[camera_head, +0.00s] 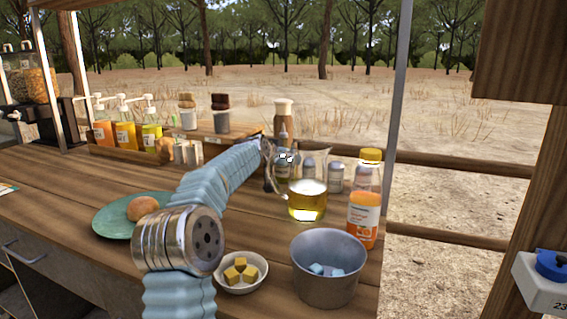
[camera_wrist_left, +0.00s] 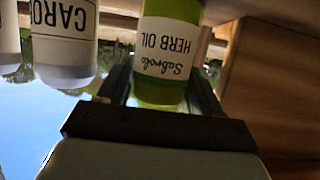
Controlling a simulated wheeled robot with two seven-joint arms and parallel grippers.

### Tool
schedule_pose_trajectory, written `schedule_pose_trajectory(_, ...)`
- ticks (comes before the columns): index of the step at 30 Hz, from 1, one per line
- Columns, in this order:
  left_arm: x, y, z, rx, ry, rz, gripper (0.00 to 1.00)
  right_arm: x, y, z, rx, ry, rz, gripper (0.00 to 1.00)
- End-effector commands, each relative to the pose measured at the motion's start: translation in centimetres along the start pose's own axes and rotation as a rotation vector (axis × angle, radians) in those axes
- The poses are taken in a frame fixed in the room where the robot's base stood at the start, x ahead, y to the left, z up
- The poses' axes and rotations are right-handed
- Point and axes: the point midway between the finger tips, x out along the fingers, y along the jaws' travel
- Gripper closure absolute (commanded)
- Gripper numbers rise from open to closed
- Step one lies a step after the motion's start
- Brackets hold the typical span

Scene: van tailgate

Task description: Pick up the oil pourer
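The oil pourer (camera_wrist_left: 166,50) is a green bottle with a white "HERB OIL" label. It appears upside down between the two fingers of my left gripper (camera_wrist_left: 163,88) in the left wrist view. Whether the fingers press on it or only stand on either side is unclear. My right gripper is not in view.
A glass jug (camera_head: 307,201) of yellow liquid stands just in front, with shakers (camera_head: 336,177) behind. An orange-labelled bottle (camera_head: 364,212), a metal bucket (camera_head: 327,283) and a small bowl (camera_head: 257,286) are nearer. A green plate (camera_head: 112,221) lies left of my arm.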

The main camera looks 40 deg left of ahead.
Motion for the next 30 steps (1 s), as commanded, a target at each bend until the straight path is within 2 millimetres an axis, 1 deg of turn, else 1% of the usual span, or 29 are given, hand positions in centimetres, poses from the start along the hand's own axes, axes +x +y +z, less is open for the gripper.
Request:
schedule_pose_trajectory(1, 0.0, 0.0, 0.0, 0.0, 0.0, 0.0, 0.44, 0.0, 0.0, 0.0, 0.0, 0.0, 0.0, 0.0)
schedule_pose_trajectory(8, 0.0, 0.0, 0.0, 0.0, 0.0, 0.0, 0.79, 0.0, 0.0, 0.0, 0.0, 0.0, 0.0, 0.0)
schedule_pose_trajectory(17, -0.1, 0.0, -0.3, 0.0, 0.003, 0.0, 0.8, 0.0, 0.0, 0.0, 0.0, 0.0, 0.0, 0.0)
schedule_pose_trajectory(20, -0.3, 0.0, -0.9, 0.0, 0.004, 0.001, 0.8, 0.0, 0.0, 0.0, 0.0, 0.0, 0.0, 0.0)
schedule_pose_trajectory(23, -0.9, 0.1, -2.2, 0.002, 0.006, 0.001, 0.8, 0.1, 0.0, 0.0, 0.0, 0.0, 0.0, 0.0)
schedule_pose_trajectory(25, -1.7, 0.0, -3.4, 0.001, 0.008, -0.001, 0.8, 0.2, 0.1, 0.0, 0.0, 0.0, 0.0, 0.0)
schedule_pose_trajectory(30, -5.8, 0.1, -5.3, 0.001, 0.007, 0.0, 0.8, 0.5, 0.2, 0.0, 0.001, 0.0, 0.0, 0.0)
